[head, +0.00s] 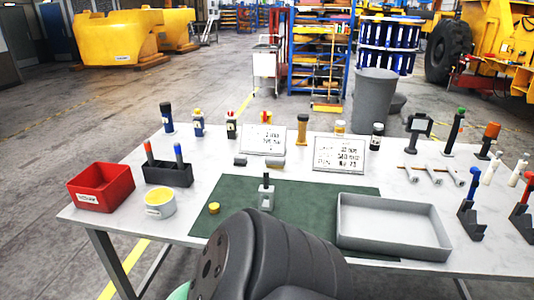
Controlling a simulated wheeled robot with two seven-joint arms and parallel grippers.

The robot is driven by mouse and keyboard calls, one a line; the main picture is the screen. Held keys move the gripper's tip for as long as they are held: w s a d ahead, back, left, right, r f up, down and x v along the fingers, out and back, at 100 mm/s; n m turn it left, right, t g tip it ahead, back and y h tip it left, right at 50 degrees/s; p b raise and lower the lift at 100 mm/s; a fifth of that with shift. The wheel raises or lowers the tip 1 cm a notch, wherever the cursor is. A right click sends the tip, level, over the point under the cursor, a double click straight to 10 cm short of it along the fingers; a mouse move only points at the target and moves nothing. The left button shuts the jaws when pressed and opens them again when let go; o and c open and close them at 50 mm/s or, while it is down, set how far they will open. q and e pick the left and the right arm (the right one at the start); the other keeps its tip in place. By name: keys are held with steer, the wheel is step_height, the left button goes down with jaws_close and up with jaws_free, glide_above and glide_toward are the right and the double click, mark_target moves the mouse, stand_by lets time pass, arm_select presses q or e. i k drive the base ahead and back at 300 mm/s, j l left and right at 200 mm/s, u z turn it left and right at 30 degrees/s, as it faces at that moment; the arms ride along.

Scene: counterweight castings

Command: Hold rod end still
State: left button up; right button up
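A small light-grey block with a dark upright pin (266,195) stands on the green mat (320,225), just beyond my dark arm link. It may be the rod end, but it is too small to tell. A small yellow round piece (214,208) lies on the mat to its left. My large dark arm link fills the bottom centre and covers the front of the mat. Neither of my grippers shows, so any contact with the rod end cannot be seen.
On the white table, a red bin (100,187), a yellow-topped tin (160,203) and a dark holder (167,173) stand left. A grey tray (392,226) lies right. Bottles and two white cards (339,155) line the back. Tools and stands crowd the right end.

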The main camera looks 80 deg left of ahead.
mark_target(265, 189)
steer(key=u, duration=2.75)
